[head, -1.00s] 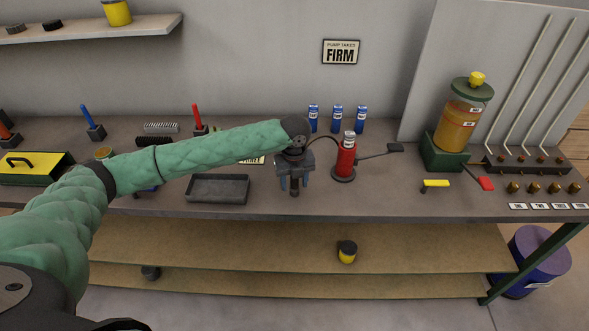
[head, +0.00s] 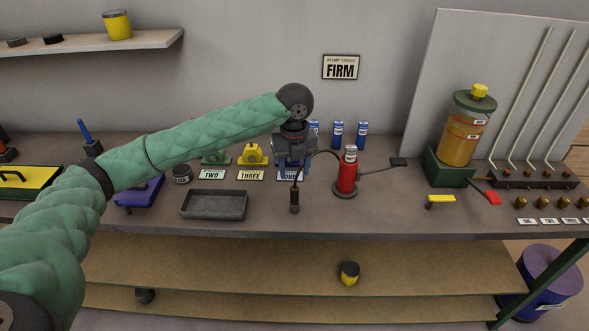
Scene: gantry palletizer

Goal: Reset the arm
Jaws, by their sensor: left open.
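My left arm in its green sleeve comes in from the left in the head view. My left gripper (head: 290,168) points down over the bench, just left of the red grease pump (head: 347,174). Its jaws are open. Below them, the dark nozzle (head: 294,200) on the pump's hose stands apart from the fingers or behind them; I cannot tell which. The pump stands upright with its lever out to the right. My right gripper is not in view.
An empty grey tray (head: 214,206) lies left of the gripper. Blue cartridges (head: 337,135) stand behind it. A yellow-handled part (head: 440,200) and an amber reservoir (head: 463,135) are to the right. Labels TWO and THREE (head: 250,175) lie under the arm. The front bench strip is mostly clear.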

